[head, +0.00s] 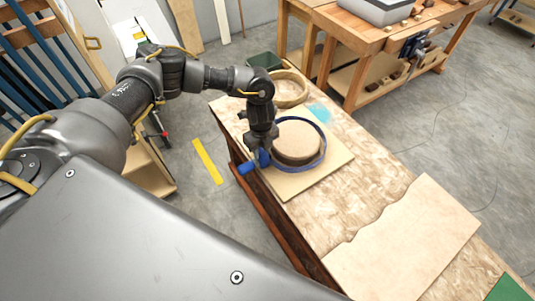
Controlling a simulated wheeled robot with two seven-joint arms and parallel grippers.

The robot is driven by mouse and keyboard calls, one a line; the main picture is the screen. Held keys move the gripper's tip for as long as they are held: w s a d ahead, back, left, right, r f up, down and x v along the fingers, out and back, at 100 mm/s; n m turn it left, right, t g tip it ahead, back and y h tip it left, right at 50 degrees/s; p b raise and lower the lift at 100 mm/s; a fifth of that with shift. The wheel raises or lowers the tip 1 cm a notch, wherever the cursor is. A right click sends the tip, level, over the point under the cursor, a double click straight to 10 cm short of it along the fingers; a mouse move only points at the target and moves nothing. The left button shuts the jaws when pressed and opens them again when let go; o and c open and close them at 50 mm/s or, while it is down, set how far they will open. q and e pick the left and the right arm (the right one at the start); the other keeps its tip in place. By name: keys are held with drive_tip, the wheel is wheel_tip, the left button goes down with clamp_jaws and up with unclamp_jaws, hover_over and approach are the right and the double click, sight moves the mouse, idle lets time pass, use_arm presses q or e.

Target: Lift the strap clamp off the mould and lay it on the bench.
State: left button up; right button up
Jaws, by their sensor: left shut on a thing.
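The strap clamp (325,148) is a blue loop with a blue handle that sticks out at its left, over the bench's left edge. The loop shows around the round wooden mould (297,140). I cannot tell whether it touches the mould's side or hangs a little above the board. The mould stands on a flat square board (300,183) on the bench (372,170). My left gripper (263,156) points down at the clamp's left end and is shut on it by the handle. The fingers hide part of the loop there. My right gripper is out of view.
A round wooden hoop (290,88) lies behind the mould at the bench's far end, near a light blue patch (320,112). A wavy-edged sheet (405,240) covers the near part. Bare bench top lies between board and sheet. A green item (508,290) is at lower right.

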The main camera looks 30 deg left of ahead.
use_arm(q)
drive_tip(key=shift+w+r+b, duration=0.1)
drive_tip(key=shift+r+b, duration=0.4)
drive_tip(key=shift+b, duration=0.1)
drive_tip(key=r, duration=0.1)
drive_tip(key=r+b, duration=0.1)
drive_tip(key=shift+s+a+r, duration=0.15)
drive_tip(key=shift+s+r, duration=0.15)
drive_tip(key=shift+r, duration=0.05)
drive_tip(key=s+a+r+b, duration=0.3)
drive_tip(key=s+a+r, duration=0.2)
drive_tip(key=s+r, duration=0.4)
drive_tip(key=s, duration=0.3)
drive_tip(key=shift+a+r, duration=0.2)
drive_tip(key=shift+a, duration=0.2)
